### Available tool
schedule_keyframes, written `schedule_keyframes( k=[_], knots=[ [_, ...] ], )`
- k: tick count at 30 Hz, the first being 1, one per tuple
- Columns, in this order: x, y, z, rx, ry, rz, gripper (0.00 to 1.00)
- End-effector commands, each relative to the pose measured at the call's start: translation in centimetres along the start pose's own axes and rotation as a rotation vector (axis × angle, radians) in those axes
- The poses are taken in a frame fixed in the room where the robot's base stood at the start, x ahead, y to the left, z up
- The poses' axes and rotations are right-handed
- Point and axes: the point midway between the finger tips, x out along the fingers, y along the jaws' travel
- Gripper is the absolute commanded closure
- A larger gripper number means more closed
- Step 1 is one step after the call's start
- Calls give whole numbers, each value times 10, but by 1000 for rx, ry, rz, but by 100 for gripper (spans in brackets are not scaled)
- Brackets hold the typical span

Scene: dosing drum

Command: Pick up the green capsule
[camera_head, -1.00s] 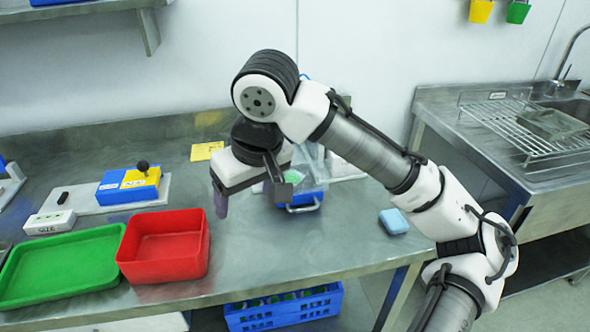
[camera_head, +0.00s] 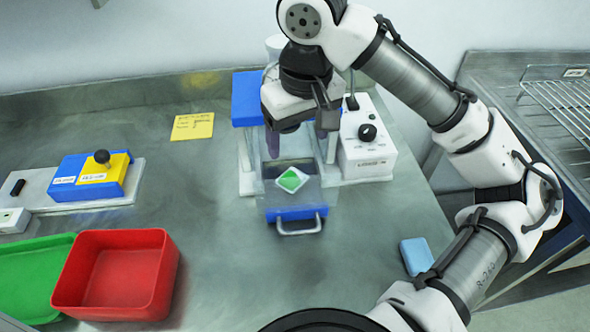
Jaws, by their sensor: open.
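A small green and white piece (camera_head: 292,180), which looks like the green capsule in a white holder, shows in the head view. It sits at the clear-walled blue device (camera_head: 297,214), above its front handle. My gripper (camera_head: 297,142) is open and empty, pointing down over this device, above and just behind the green piece. A gap shows between the fingers and the green piece. The exact height of the fingers above it is hard to tell.
A white box with a black knob (camera_head: 367,155) stands right of the device. A red bin (camera_head: 120,275) and a green tray (camera_head: 30,270) lie at the left front. A blue and yellow lever unit (camera_head: 92,180), a yellow note (camera_head: 192,126) and a blue sponge (camera_head: 416,256) are on the bench.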

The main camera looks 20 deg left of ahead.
Motion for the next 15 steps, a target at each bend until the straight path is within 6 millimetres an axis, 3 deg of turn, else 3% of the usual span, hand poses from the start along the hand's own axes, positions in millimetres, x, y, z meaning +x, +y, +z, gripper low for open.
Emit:
schedule_keyframes(
  k=[6,15],
  knots=[
    [45,0,0,-1,-2,-3,26],
    [71,0,-1,0,0,-2,26]
  ],
)
